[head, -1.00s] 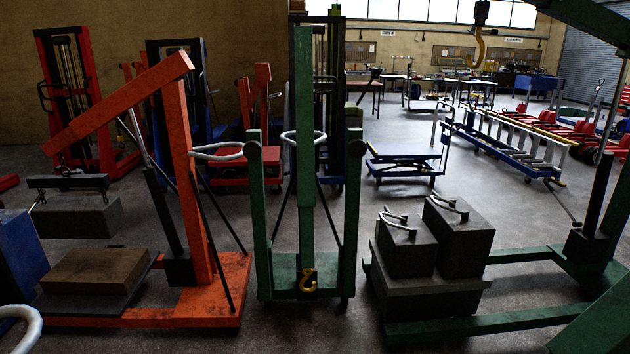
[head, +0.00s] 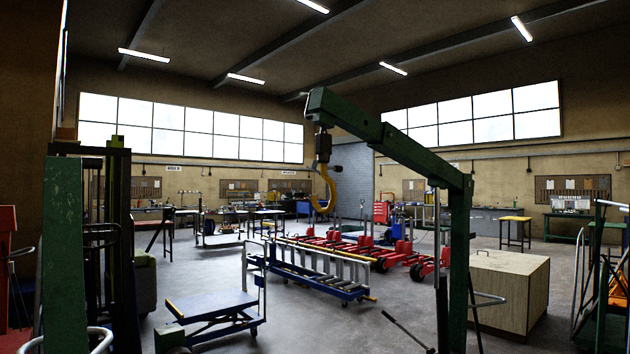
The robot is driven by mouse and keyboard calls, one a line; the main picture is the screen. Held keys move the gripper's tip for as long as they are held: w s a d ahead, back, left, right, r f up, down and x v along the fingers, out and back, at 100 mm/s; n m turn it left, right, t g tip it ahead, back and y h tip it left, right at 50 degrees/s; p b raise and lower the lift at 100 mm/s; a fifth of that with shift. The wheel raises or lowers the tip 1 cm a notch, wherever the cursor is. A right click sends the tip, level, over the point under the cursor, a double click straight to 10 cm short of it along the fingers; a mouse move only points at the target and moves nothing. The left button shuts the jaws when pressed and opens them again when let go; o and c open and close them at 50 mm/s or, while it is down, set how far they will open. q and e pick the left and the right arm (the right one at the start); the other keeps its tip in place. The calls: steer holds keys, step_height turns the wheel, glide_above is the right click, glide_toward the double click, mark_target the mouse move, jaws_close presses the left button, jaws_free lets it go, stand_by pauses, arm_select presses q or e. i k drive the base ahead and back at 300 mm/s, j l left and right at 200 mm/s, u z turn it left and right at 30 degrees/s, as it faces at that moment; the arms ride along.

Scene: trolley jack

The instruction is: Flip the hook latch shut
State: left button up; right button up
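A large yellow hook (head: 331,186) hangs from a dark swivel block (head: 323,146) at the left tip of a green crane's boom (head: 385,135). It is in the middle of the head view, its opening toward the left. It hangs freely with nothing on it. The latch is too small to make out, so I cannot tell whether it is open or shut. Neither of my grippers is in view.
The green crane's post (head: 459,265) stands right of centre, beside a large wooden crate (head: 508,290). A blue lift cart (head: 212,305) and a blue-framed roller rack (head: 310,277) stand on the floor. Red trolley jacks (head: 427,262) are behind. Some grey floor is clear between them.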

mark_target(315, 163)
steer(key=i+j+z, duration=0.2)
steer(key=j, duration=0.25)
steer(key=i+j+z, duration=0.1)
steer(key=i+z, duration=0.15)
steer(key=i, duration=0.25)
steer(key=i+j+z, duration=0.3)
steer(key=i, duration=0.2)
steer(key=i+j+z, duration=0.25)
steer(key=i, duration=0.25)
